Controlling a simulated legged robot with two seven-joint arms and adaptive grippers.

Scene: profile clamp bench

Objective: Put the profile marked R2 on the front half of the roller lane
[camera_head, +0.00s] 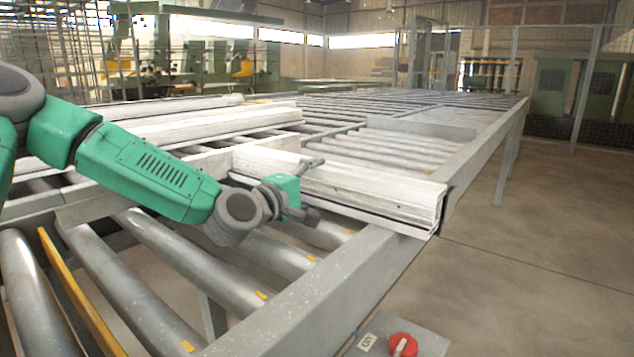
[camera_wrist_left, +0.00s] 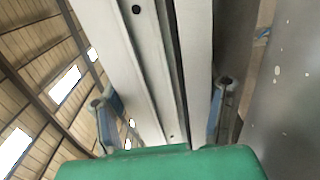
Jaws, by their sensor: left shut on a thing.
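A long white-grey profile (camera_head: 370,195) lies across the roller bed, its right end over the side rail. I cannot tell whether it rests on the rail or is held just above it. No R2 mark is readable on it. My left gripper (camera_head: 311,190) is shut on this profile from the near side. In the left wrist view the two fingers (camera_wrist_left: 164,112) stand on either side of the profile (camera_wrist_left: 150,60). The roller lane (camera_head: 190,262) shows bare rollers in the near foreground. My right gripper is not in view.
More pale profiles (camera_head: 205,125) lie at the left behind my arm. A yellow bar (camera_head: 72,288) lies between rollers at the front left. A grey side rail (camera_head: 325,290) edges the lane. A red knob (camera_head: 403,345) sits on a box at the bottom. Open floor lies right.

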